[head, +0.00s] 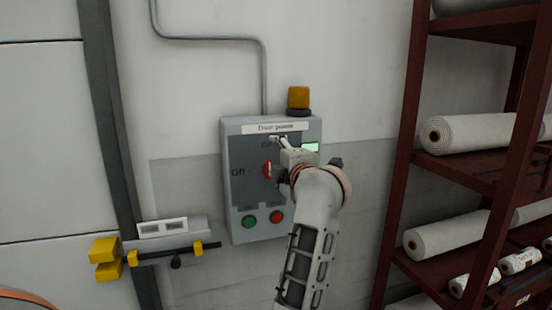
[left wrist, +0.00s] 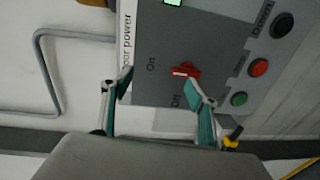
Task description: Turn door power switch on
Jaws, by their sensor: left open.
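The grey door power panel (head: 240,205) is on the wall in the middle of the head view, with a white label at its top. Its red rotary switch (head: 268,170) has its handle upright, in line with the On mark above; Off is to its left. In the left wrist view the red switch (left wrist: 186,71) lies sideways, its pale mark on the On side. My left gripper (head: 279,140) is open and empty at the panel's upper part. In the wrist view its fingers (left wrist: 158,88) are spread, one tip close to the switch. I cannot tell whether it touches.
Below the switch are a green button (head: 249,221) and a red button (head: 276,216). A yellow beacon (head: 298,97) tops the panel. A door latch with yellow parts (head: 104,250) is at left. A dark red rack (head: 402,150) with white rolls stands at right.

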